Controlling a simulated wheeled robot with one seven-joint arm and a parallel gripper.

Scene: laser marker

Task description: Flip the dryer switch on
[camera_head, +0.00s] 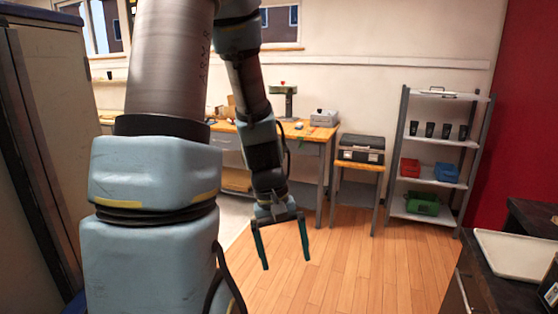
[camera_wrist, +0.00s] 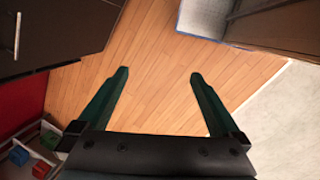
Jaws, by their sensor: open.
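My gripper (camera_head: 286,266) hangs open and empty over the wooden floor in the head view, pointing down. Its two dark green fingers are spread apart in the wrist view (camera_wrist: 158,72), with only floor between them. I cannot make out a dryer or its switch in either view. My arm hides part of the workbench and the wall behind it.
A wooden workbench (camera_head: 305,132) with a grey box (camera_head: 324,117) stands at the back. A black toolbox (camera_head: 361,148) sits on a small stand. A shelf rack (camera_head: 436,140) is at right. A dark counter with a pale tray (camera_head: 515,252) is at front right. The middle floor is clear.

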